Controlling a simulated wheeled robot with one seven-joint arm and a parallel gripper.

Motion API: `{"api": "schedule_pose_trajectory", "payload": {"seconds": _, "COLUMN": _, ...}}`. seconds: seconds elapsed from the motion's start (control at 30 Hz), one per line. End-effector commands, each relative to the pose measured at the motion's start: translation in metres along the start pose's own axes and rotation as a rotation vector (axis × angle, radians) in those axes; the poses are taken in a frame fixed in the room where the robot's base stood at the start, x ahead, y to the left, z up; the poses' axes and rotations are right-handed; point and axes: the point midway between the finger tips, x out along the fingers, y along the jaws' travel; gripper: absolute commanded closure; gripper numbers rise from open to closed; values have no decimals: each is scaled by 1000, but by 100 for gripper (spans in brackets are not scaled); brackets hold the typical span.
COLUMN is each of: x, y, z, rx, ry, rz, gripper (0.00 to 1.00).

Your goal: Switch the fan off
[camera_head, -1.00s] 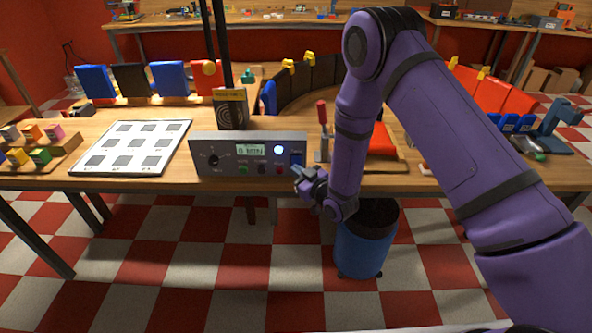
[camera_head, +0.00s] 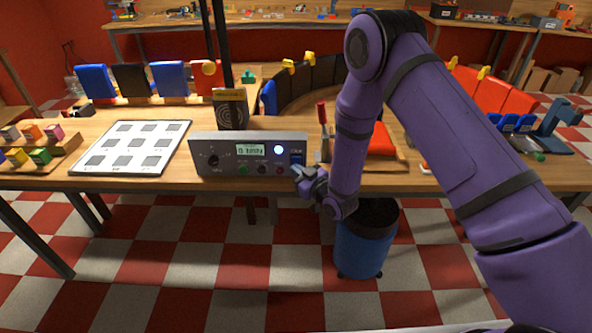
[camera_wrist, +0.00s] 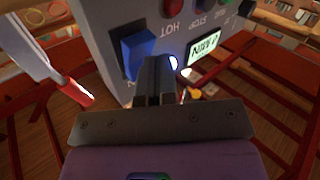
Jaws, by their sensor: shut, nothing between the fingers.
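A grey control box (camera_head: 225,145) stands at the table's front edge. Its front has a dark knob (camera_head: 213,160), a small display (camera_head: 250,149), a row of small buttons, a lit white lamp (camera_head: 279,150) and a blue rocker switch (camera_head: 296,158) at the right end. My gripper (camera_head: 298,171) is at the lower right of the box, just below the switch. In the wrist view its shut, empty fingers (camera_wrist: 157,66) are right beside the blue switch (camera_wrist: 139,52); I cannot tell if they touch it. I cannot make out a fan.
A red-handled tool (camera_head: 322,115) stands just right of the box; its red handle shows in the wrist view (camera_wrist: 75,91). A white grid board (camera_head: 180,130) lies to the left. A blue bin (camera_head: 360,250) stands on the floor below my arm.

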Motion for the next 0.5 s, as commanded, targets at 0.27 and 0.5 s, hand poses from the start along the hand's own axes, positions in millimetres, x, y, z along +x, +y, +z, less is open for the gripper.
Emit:
{"api": "schedule_pose_trajectory", "payload": {"seconds": 0.27, "x": 2, "y": 2, "z": 1, "rx": 0, "ry": 1, "rz": 0, "gripper": 100}}
{"api": "schedule_pose_trajectory", "payload": {"seconds": 0.5, "x": 4, "y": 3, "z": 2, "rx": 0, "ry": 1, "rz": 0, "gripper": 100}}
